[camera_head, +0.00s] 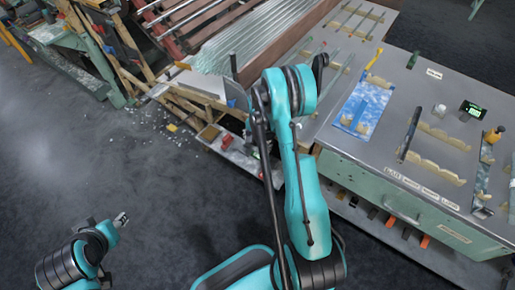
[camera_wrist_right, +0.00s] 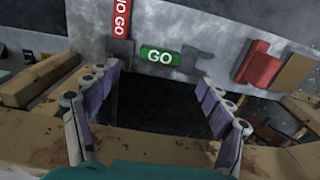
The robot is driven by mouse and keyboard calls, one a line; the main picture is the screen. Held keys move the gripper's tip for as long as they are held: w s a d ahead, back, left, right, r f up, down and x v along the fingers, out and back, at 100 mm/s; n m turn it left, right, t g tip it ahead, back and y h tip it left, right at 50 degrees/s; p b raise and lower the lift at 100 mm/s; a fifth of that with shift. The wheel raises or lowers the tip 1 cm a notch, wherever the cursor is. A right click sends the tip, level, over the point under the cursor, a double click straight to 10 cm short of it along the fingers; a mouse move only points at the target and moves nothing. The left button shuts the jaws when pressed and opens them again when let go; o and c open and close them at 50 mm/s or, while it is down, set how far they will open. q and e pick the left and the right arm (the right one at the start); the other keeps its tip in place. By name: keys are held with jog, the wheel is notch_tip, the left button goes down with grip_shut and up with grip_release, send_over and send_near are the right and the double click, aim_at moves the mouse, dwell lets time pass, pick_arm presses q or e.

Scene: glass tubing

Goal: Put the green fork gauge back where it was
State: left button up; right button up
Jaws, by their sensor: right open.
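In the right wrist view, a green piece lettered GO (camera_wrist_right: 160,56) shows against a grey metal panel (camera_wrist_right: 205,25), just beyond the space between my right fingers. I cannot tell whether it is a label or part of the green fork gauge. A red piece lettered NO GO (camera_wrist_right: 121,18) is above it to the left. My right gripper (camera_wrist_right: 160,113) is open, with a dark gap and no clear object between its fingers. My right forearm and elbow hide this gripper in the head view. My left gripper (camera_head: 122,220) is low over the floor, too small to read.
Wooden beams (camera_wrist_right: 150,146) lie close below and beside my right fingers. A red block (camera_wrist_right: 258,68) is to their right. In the head view, a grey bench (camera_head: 455,90) with wooden holders and a blue-white mat (camera_head: 363,105) is at right. Open floor (camera_head: 60,150) is at left.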

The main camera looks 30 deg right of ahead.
jog(key=s+a+r+n+t+p, duration=0.1)
jog(key=s+a+r+n+t, duration=0.3)
jog(key=r, duration=0.8)
jog(key=a+r+n+g, duration=0.15)
jog(key=a+r, duration=0.35)
jog(key=r, duration=0.6)
jog(key=s+a+r+n+t, duration=0.2)
jog(key=s+a+r+n, duration=0.1)
jog(key=s, duration=0.3)
jog(key=s+a+r+n+t, duration=0.2)
jog(key=s+a+r+n, duration=0.2)
jog(key=s+a+n, duration=0.1)
jog(key=shift+s+a+r+t, duration=0.3)
jog(key=shift+s+a, duration=0.25)
jog(key=shift+s, duration=0.7)
